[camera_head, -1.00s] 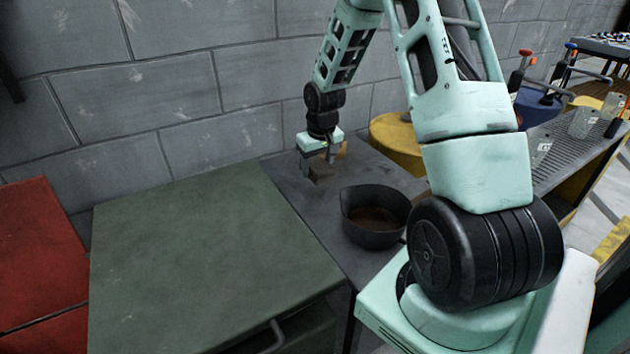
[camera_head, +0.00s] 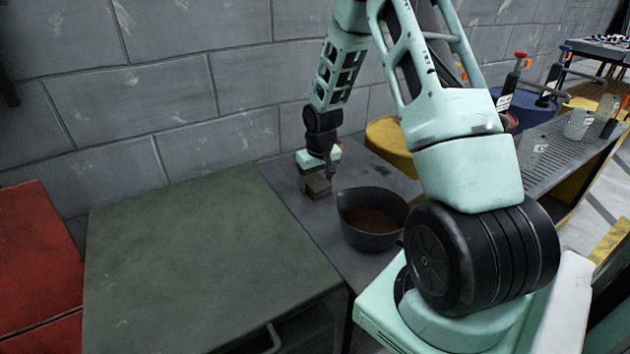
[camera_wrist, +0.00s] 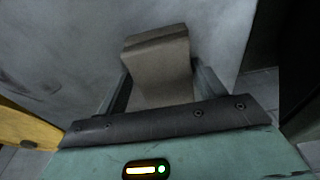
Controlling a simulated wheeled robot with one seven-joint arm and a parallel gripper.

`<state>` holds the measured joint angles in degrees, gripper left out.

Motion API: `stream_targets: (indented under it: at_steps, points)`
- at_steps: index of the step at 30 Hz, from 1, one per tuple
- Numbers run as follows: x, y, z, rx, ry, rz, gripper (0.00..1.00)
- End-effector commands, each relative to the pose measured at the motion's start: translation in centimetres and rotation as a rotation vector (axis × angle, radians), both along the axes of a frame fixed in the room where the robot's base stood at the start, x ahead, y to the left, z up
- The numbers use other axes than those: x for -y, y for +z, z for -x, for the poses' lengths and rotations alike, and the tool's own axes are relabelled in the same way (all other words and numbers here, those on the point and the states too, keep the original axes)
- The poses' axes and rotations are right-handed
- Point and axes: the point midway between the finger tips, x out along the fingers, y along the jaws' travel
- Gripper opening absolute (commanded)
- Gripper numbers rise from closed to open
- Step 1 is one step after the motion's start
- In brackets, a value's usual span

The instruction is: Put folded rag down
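The folded rag (camera_head: 317,188) is a small brown folded cloth, low over the dark grey bench top (camera_head: 318,235) near the wall. It also shows in the wrist view (camera_wrist: 160,65), where it lies between the two fingers and sticks out past them. My gripper (camera_head: 319,174) points down and is shut on the rag; the fingers flank it on both sides. I cannot tell whether the rag's underside touches the bench top.
A dark round pan (camera_head: 372,222) with brown contents stands just right of the rag. A green cabinet top (camera_head: 200,260) is bare at left, beside a red cabinet (camera_head: 35,250). A yellow drum (camera_head: 392,145) stands behind right. The block wall is close behind.

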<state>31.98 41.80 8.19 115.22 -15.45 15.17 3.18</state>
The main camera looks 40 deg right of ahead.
Motion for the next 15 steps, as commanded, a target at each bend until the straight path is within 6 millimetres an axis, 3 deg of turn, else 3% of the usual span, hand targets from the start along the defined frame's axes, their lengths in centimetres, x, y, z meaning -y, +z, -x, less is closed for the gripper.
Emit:
stream_targets:
  at_steps: [15]
  points:
    - [-1.08,-0.53,-0.08,-0.005,0.013,-0.014,0.77]
